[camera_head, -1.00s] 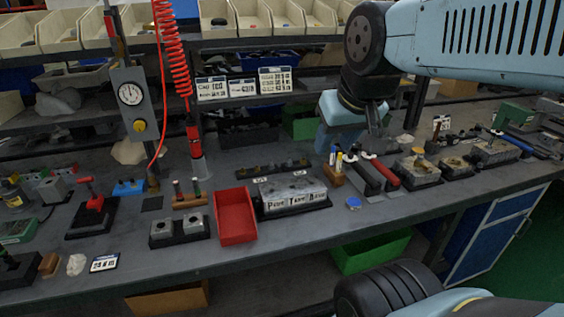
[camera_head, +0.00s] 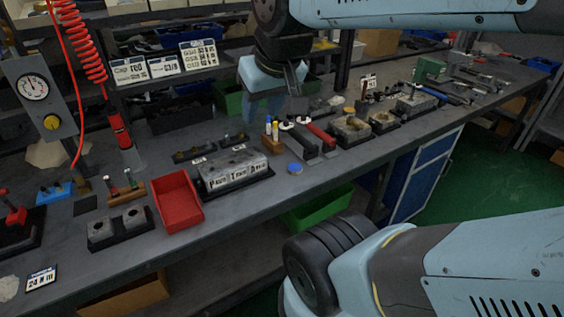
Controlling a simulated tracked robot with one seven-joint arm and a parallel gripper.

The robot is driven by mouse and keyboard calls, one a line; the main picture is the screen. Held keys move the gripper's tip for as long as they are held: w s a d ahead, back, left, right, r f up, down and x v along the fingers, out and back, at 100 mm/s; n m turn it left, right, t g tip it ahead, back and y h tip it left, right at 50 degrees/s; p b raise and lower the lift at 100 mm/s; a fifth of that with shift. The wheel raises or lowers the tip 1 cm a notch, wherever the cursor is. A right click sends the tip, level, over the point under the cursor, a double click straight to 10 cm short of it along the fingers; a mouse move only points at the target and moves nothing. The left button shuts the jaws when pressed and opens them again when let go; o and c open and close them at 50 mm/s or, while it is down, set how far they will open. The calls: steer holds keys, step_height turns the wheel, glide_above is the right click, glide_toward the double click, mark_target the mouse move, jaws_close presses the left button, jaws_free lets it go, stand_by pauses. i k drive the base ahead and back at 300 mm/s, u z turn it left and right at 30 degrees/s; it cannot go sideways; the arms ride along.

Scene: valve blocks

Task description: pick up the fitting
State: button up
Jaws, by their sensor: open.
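My gripper (camera_head: 266,106) hangs over the back of the bench, near the middle of the view, open and with nothing seen in it. I cannot tell for sure which part is the fitting. Small brass-coloured parts (camera_head: 240,137) stand on a dark strip (camera_head: 211,146) behind the grey labelled block (camera_head: 234,170), below and left of my gripper. A grey valve block (camera_head: 350,132) on the right has a small tan part (camera_head: 349,113) at its top. My gripper is apart from all of these.
A red tray (camera_head: 178,201) and a two-hole grey block (camera_head: 117,228) stand left of the labelled block. A blue cap (camera_head: 295,168) lies near the front edge. Black and red handled tools (camera_head: 316,135) stand right of my gripper. A red coiled hose (camera_head: 82,48) hangs at left.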

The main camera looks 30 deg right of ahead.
mark_target(227, 140)
steer(key=k, duration=1.15)
steer(key=z, duration=0.3)
steer(key=i, duration=1.85)
steer(key=u, duration=0.7)
